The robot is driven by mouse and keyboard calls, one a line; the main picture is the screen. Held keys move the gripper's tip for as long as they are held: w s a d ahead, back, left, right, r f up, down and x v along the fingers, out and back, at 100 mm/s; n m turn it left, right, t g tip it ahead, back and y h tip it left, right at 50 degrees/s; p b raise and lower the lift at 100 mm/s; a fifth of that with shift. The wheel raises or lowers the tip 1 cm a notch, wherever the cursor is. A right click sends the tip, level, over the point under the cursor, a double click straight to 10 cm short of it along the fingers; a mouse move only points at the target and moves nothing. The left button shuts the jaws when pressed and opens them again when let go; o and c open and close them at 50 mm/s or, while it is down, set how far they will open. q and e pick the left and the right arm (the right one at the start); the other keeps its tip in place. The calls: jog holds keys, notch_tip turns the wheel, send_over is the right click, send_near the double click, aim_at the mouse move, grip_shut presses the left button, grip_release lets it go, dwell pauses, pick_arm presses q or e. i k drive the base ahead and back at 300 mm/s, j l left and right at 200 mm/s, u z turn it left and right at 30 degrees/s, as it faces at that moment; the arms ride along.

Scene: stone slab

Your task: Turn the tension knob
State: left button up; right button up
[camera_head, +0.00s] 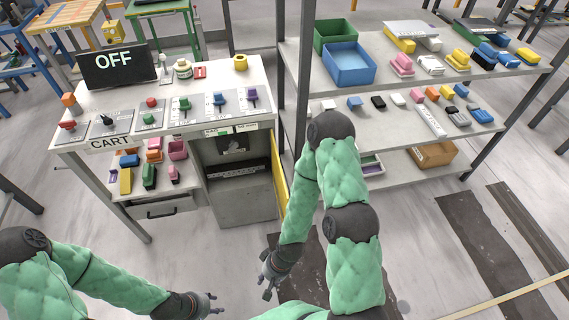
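The control desk (133,87) stands at the upper left with several controls on its sloped front. A black knob (107,120) sits on a grey panel above the CART label. To its right are a red button (151,103), a green button (148,119), and green (184,104), blue (219,98) and purple (252,94) handles. The panel lettering is too small to tell which is the tension knob. My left gripper (215,303) and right gripper (266,283) hang low in front of the desk, apart from it. Both look open and empty.
A black display (119,67) reading OFF stands on the desk. Small coloured items lie on the desk's lower shelf (137,192). A shelving rack (405,125) with blue (349,65) and green bins stands at the right. The floor before the desk is clear.

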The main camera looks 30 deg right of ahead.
aim_at(233, 145)
jog(key=l, duration=1.55)
jog(key=k, duration=0.05)
